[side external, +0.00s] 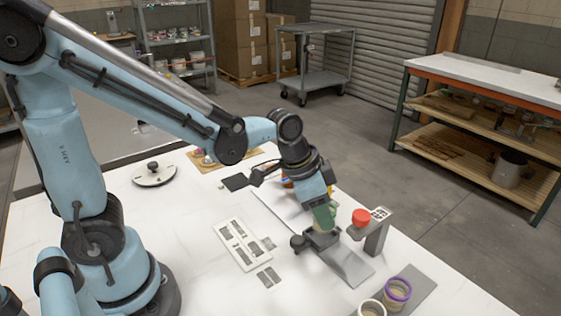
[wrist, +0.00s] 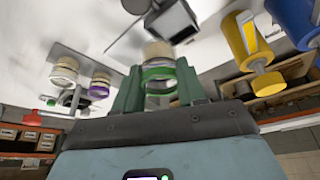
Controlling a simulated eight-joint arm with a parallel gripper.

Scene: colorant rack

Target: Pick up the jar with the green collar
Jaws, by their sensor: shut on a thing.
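The jar with the green collar (wrist: 158,73) shows in the wrist view between the two green fingers of my gripper (wrist: 160,88). The fingers are shut on it, one on each side. Its pale body extends beyond the collar. In the side external view my gripper (side external: 324,216) points down over the white table, close to a grey block. The jar is mostly hidden there by the fingers, and I cannot tell whether it is clear of the surface beneath.
A jar with a purple collar (side external: 397,289) and a pale-collared jar (side external: 372,307) stand at the front right. A grey stand (side external: 377,236) with a red round top (side external: 361,217) beside it is right of my gripper. A white panel (side external: 243,244) lies flat to the left.

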